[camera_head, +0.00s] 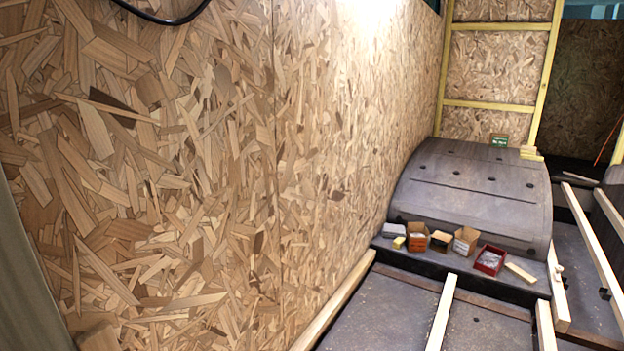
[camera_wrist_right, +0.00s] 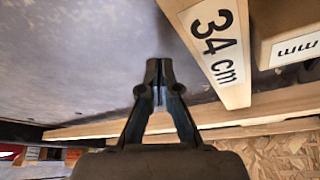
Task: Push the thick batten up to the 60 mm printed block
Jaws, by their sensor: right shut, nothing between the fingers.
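In the right wrist view a pale wooden piece (camera_wrist_right: 198,35) carries a white label reading "34 cm". A second wooden piece (camera_wrist_right: 272,30) at the right edge shows part of a label, "mm"; its number is cut off. The two look close together, but I cannot tell whether they touch. I cannot tell for certain which is the thick batten or the 60 mm block. My right gripper (camera_wrist_right: 158,75) is shut and empty, left of the "34 cm" piece and apart from it in the picture. My left gripper is not in view.
A long batten (camera_head: 335,305) lies along the chipboard wall (camera_head: 200,180); another (camera_head: 440,312) lies on the grey floor (camera_head: 385,310). Several small boxes (camera_head: 465,240) stand on a ledge before the grey wheel arch (camera_head: 475,190). Bare floor shows between the battens.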

